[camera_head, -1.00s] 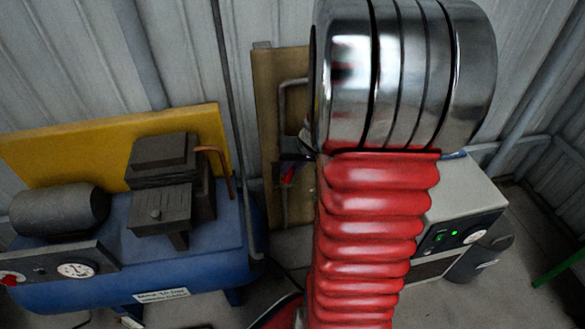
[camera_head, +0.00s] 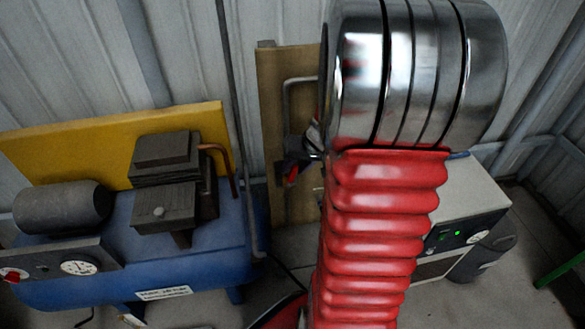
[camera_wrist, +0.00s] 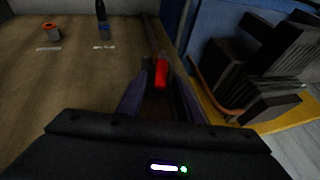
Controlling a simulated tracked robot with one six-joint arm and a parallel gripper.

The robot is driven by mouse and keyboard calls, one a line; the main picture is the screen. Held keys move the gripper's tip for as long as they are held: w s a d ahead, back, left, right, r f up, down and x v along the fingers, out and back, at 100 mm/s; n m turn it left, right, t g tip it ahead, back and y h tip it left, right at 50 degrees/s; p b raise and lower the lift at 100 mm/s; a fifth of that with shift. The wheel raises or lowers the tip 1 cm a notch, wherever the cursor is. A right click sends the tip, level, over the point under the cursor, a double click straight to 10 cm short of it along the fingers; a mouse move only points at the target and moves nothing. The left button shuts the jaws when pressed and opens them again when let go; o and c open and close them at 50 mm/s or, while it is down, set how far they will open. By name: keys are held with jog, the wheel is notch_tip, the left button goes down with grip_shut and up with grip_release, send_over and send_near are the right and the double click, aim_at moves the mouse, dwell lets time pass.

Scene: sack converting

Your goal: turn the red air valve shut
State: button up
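The red air valve handle (camera_wrist: 161,73) shows in the wrist view as a short red bar in front of a grey pipe. It lies between the tips of my gripper's two dark fingers (camera_wrist: 160,80). The fingers look apart, with a gap around the handle; I cannot tell whether either finger touches it. In the head view my gripper (camera_head: 302,156) is a small dark shape left of my arm, close to the wooden board. A bit of red (camera_head: 292,175) shows just below it. My arm hides the rest of the valve area.
A blue compressor (camera_head: 210,262) with dark blocks and a yellow panel (camera_head: 75,145) stands left of the wooden board (camera_head: 272,95). A pale grey cabinet (camera_head: 468,205) with a green light stands right, behind my arm. Vertical pipes run along the corrugated wall.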

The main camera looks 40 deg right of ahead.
jog(key=shift+r, duration=0.1)
jog(key=v, duration=1.3)
jog(key=shift+r, duration=0.2)
jog(key=shift+s, duration=0.15)
jog(key=shift+a, duration=0.2)
jog(key=shift+c, duration=1.4)
jog(key=a+r+n, duration=0.1)
jog(key=a, duration=0.3)
jog(key=a+r+n, duration=0.1)
jog(key=a, duration=0.4)
jog(key=a+r+n, duration=0.1)
jog(key=a, duration=0.4)
jog(key=shift+r+g, duration=0.1)
jog(key=shift+g, duration=0.2)
grip_shut()
jog(key=s+a+r+n, duration=0.1)
jog(key=s+a+n, duration=0.2)
jog(key=a, duration=0.9)
jog(key=s, duration=0.3)
jog(key=shift+a+r+n+t, duration=0.3)
jog(key=shift+a+r+t, duration=0.05)
jog(key=shift+r+t, duration=0.05)
jog(key=shift+a, duration=0.1)
